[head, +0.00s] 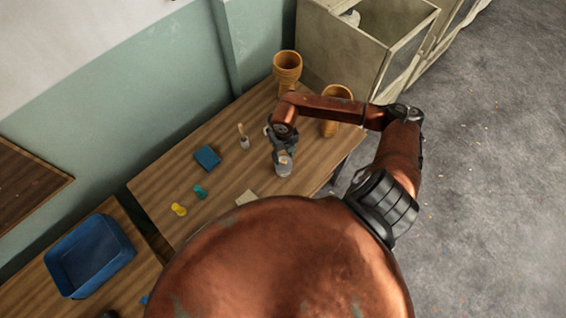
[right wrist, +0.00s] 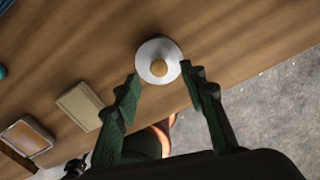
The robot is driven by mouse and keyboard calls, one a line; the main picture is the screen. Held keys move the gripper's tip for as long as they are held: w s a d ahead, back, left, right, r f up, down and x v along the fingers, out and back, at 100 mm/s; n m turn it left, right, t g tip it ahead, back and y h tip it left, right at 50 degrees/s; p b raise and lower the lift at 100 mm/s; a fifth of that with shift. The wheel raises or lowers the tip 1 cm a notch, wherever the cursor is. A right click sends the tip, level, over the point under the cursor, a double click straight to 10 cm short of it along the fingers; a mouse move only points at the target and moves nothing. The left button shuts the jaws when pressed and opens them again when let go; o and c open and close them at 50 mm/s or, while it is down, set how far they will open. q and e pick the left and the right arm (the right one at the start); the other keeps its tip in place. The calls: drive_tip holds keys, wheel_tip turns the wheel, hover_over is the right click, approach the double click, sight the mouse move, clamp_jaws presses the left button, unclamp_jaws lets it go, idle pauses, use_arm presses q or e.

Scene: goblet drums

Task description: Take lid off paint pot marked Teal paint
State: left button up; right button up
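A pale pot (head: 284,168) stands near the right end of the wooden table, below my right gripper (head: 282,149). In the right wrist view its round white lid (right wrist: 146,50) is on, with a tan knob (right wrist: 159,68) in the middle. My right gripper also shows in the right wrist view (right wrist: 160,72), with its two dark fingers apart, one on each side of the lid's near edge and nothing held. I cannot read any label on the pot. My left gripper is not in view.
Two goblet drums (head: 287,66) (head: 329,128) stand at the table's back and right. A blue block (head: 207,157), a small cup with a brush (head: 244,143), teal (head: 200,192) and yellow (head: 179,209) pieces and a beige block (head: 246,197) lie leftward. A blue tray (head: 122,252) is at lower left.

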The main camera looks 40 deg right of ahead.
sight(283, 161)
wheel_tip(283, 161, down, 4)
drive_tip(key=shift+w+f, duration=0.15)
drive_tip(key=shift+c, duration=0.4)
clamp_jaws()
